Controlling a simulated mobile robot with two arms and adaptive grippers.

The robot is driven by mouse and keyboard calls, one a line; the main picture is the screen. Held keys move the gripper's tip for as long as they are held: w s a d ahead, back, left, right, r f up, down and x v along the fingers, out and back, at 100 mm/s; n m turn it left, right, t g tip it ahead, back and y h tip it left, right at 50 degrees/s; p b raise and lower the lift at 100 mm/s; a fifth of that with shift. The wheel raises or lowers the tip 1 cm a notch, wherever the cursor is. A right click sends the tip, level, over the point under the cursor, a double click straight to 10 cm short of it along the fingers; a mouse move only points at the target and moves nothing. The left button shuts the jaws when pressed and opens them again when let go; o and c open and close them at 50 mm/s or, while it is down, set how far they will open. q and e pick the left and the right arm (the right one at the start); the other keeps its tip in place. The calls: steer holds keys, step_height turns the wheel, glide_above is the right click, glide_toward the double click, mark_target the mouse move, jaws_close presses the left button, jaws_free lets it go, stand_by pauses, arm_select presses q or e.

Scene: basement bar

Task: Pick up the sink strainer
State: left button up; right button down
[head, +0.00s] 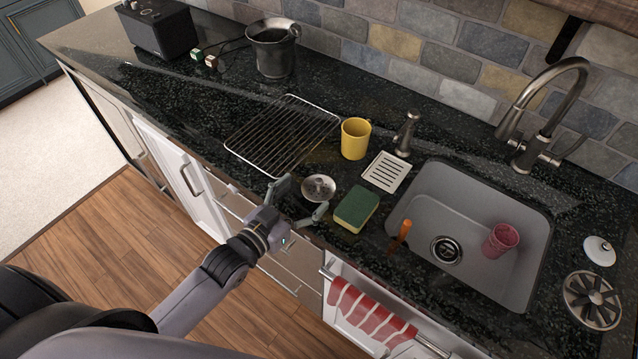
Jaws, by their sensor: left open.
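The sink strainer (319,186), a small round silver metal piece with a knob in its middle, lies on the black speckled counter (225,90) near its front edge. My left gripper (303,197) is open at the counter's front edge. Its two fingers point toward the strainer, one to the left and one at the lower right of it. I cannot tell whether either finger touches it. My right gripper is not in view.
A green and yellow sponge (356,209) lies close to the right of the strainer. A wire rack (283,135), yellow cup (355,138), slotted white dish (386,171) and soap dispenser (406,134) stand behind. The grey sink (490,195) holds a pink cup (500,240); an orange-handled tool (403,231) is at its edge.

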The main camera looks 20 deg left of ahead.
mark_target(316, 185)
arm_select(q)
steer(key=p+x, duration=0.1)
steer(key=x, duration=0.4)
steer(key=shift+w+d+r+p, duration=0.2)
steer(key=shift+p, duration=0.2)
steer(key=shift+w+d+f, duration=0.1)
steer(key=shift+w+f, duration=0.05)
steer(key=shift+w, duration=0.05)
steer(key=shift+c, duration=0.2)
steer(key=shift+s, duration=0.1)
steer(key=shift+c, duration=0.6)
steer(key=c, duration=1.2)
